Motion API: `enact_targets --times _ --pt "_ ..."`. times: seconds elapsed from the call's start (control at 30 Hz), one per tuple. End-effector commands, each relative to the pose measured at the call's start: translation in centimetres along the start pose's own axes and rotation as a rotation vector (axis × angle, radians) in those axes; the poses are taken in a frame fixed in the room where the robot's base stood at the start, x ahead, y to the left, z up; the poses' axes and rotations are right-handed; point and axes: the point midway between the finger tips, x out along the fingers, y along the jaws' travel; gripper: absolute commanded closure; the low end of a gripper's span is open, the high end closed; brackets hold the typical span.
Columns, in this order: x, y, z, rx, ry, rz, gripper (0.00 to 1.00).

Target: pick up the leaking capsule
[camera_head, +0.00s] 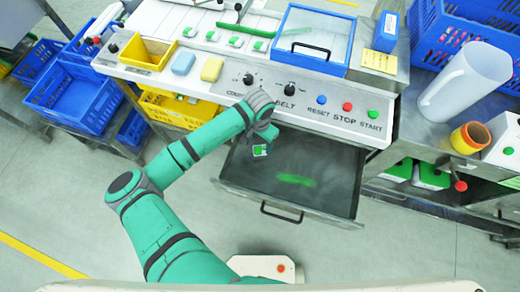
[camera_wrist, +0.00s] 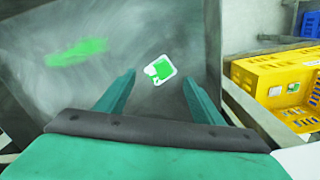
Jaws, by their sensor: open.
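A small white capsule with green contents (camera_wrist: 160,69) lies on the grey floor of the open drawer (camera_wrist: 120,28). Its green patch is ragged and reaches its edge. It also shows in the head view as a small white-green spot (camera_head: 260,150) near the drawer's left side, partly hidden by my gripper (camera_head: 268,140). In the wrist view my gripper (camera_wrist: 158,77) is open and empty, and the capsule appears between and just past the fingertips. I cannot tell the exact height between them. A bright green smear (camera_wrist: 77,52) lies apart from the capsule, also visible in the head view (camera_head: 295,180).
The control panel (camera_head: 335,118) with knobs and buttons overhangs the drawer's back. The drawer's front handle (camera_head: 282,212) faces the open floor. A yellow crate (camera_wrist: 285,80) holding capsules is beyond the drawer wall. The drawer's right part is clear.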

Motion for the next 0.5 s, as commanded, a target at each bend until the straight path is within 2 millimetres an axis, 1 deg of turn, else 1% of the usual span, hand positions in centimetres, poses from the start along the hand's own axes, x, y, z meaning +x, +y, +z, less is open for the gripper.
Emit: enact_targets --times 0.03,0.27,0.4,0.5 --pt "0.7 0.0 0.0 -0.001 -0.001 0.002 0.38" --pt "2.7 -0.1 -0.3 0.001 -0.001 0.000 0.38" --pt "4.7 -0.2 -0.8 0.001 -0.001 -0.001 0.38" --pt "5.8 -0.2 -0.8 0.000 -0.001 0.000 0.38"
